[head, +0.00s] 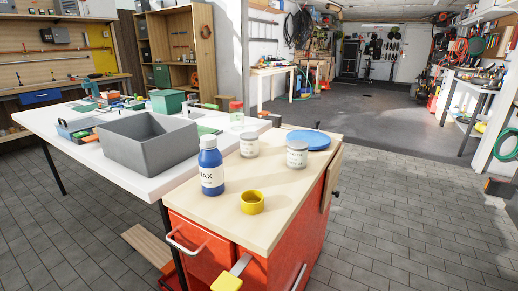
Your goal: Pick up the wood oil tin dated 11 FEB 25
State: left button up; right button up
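Two small grey tins with pale labels stand upright on the wooden top of the red cabinet. The left tin (249,145) is near the middle of the far part of the top. The right tin (297,155) stands a little nearer and to the right, close to a blue disc. Their label print is too small to read, so I cannot tell which one bears 11 FEB 25. A jar with a red lid (236,114) stands behind the left tin; its label is also unreadable. Neither of my grippers is in view.
A blue bottle (210,168) with a label ending in "AX" and a yellow cup or ring (250,202) stand nearer on the wooden top (225,222). The blue disc (306,139) lies behind the right tin. A grey bin (150,150) is on the white table at left.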

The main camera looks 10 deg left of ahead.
aim_at(248, 141)
jog(key=i+l+u, duration=0.15)
jog(key=l, duration=0.3)
jog(key=i+l+u, duration=0.15)
jog(key=l, duration=0.3)
jog(key=l+u, duration=0.15)
jog(key=l, duration=0.3)
jog(key=i+l+u, duration=0.15)
jog(key=l, duration=0.3)
jog(key=i+l+u, duration=0.25)
jog(key=i+l, duration=0.3)
jog(key=i+l+u, duration=0.3)
jog(key=i+l, duration=0.15)
jog(key=l, duration=0.2)
